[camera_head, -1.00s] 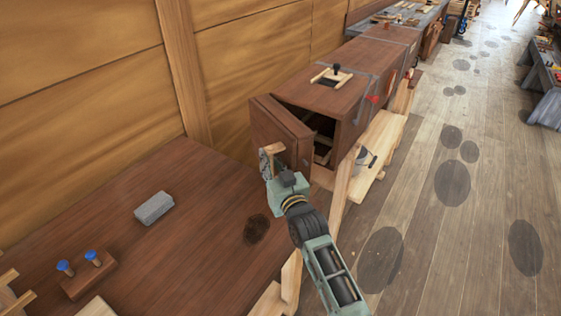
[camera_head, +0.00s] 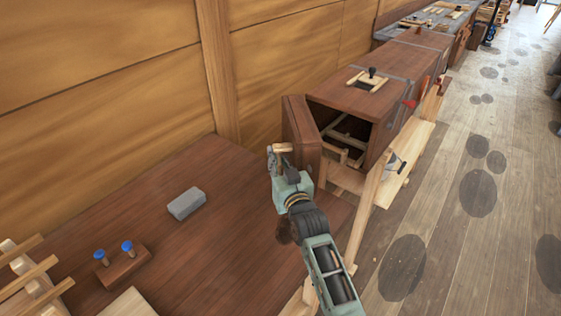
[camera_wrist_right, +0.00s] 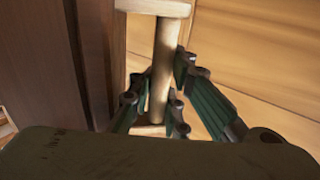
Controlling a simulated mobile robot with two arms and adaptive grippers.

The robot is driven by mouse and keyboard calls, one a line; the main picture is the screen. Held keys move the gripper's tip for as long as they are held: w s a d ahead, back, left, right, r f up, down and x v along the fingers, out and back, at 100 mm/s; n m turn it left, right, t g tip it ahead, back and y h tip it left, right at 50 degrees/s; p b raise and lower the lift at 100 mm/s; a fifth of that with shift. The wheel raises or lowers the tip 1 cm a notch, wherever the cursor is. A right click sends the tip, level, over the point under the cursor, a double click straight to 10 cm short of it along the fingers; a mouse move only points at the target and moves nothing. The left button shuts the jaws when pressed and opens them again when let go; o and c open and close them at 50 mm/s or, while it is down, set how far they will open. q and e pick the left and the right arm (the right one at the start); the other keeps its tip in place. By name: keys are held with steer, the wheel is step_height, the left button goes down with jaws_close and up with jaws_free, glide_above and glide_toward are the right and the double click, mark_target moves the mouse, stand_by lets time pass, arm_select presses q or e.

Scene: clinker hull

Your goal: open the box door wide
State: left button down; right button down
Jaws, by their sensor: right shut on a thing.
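The brown wooden box (camera_head: 345,97) stands at the back of the bench with its front opening facing me. Its door (camera_head: 303,135) stands open, swung out to the left, and wooden pieces show in the dark inside. My right gripper (camera_head: 282,160) is at the door's pale wooden handle (camera_head: 284,147). In the right wrist view the fingers (camera_wrist_right: 162,102) are closed around the handle's upright bar (camera_wrist_right: 166,60), with the brown door (camera_wrist_right: 75,60) to the left. My left gripper is not in view.
A grey block (camera_head: 187,204) and a wooden stand with blue-topped pegs (camera_head: 122,262) lie on the brown bench top (camera_head: 160,180). A wooden wall (camera_head: 110,80) runs behind. A pale lower shelf (camera_head: 408,165) and open floor (camera_head: 450,240) are on the right.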

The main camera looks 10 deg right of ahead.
steer(key=c, duration=2.2)
jaws_free()
steer(key=shift+a, duration=0.65)
steer(key=shift+o, duration=1)
steer(key=shift+a, duration=0.15)
steer(key=shift+w+a+r, duration=0.1)
steer(key=shift+a, duration=0.15)
steer(key=shift+d, duration=0.15)
steer(key=shift+d+r, duration=0.15)
steer(key=shift+s+d+f, duration=0.15)
steer(key=shift+s+f, duration=0.05)
steer(key=shift+s, duration=0.1)
steer(key=s, duration=0.3)
steer(key=s+d, duration=0.1)
steer(key=s, duration=0.7)
steer(key=shift+s+d, duration=0.2)
steer(key=shift+d, duration=0.05)
steer(key=shift+c, duration=0.4)
